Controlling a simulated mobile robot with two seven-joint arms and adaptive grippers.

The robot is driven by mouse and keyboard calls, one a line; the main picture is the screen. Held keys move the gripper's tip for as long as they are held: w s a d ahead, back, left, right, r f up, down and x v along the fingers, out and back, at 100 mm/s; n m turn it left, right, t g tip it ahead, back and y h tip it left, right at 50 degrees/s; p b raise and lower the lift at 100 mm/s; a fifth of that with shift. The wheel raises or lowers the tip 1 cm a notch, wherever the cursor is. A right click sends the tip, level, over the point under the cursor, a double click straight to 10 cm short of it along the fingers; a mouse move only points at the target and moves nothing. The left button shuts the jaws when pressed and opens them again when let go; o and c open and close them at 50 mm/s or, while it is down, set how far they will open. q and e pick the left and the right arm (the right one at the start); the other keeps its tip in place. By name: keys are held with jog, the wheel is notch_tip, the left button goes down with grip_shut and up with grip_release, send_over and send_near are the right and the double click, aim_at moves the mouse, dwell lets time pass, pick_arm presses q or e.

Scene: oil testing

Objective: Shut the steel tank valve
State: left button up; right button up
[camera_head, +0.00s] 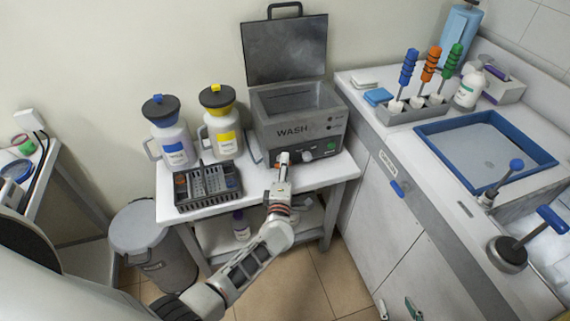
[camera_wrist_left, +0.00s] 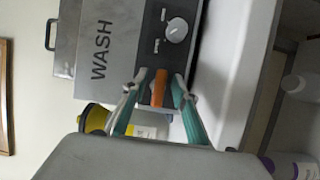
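The steel tank (camera_head: 290,132), marked WASH, stands on a white table with its lid (camera_head: 285,50) raised. In the left wrist view the tank front (camera_wrist_left: 100,42) lies turned on its side. An orange valve handle (camera_wrist_left: 159,88) sits on the dark panel at its front. My right gripper is out of view.
A yellow-labelled jug (camera_head: 223,132) and a blue-labelled jug (camera_head: 174,147) stand left of the tank. A dark rack (camera_head: 208,186) lies in front of them. The tank's knob (camera_wrist_left: 177,30) is beside the handle. A counter with a blue-rimmed basin (camera_head: 432,130) stands right.

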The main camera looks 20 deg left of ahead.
pick_arm(q)
jog(key=v, duration=1.1)
jog(key=shift+s, duration=0.25)
jog(key=s+a+f+m+g+h, duration=0.1)
jog(key=s+f+m+g+h, duration=0.2)
jog(key=s+m, duration=0.7)
jog(key=s+a+f+m+g+h, duration=0.2)
jog(key=s+f+m, duration=0.3)
jog(key=s+m, duration=0.5)
jog(key=m+g+h, duration=0.1)
jog(key=m, duration=0.3)
jog(key=shift+s+f+m+g+h, duration=0.2)
jog(key=shift+s+m+g+h, duration=0.1)
jog(key=shift+s+g, duration=0.1)
jog(key=shift+a, duration=0.1)
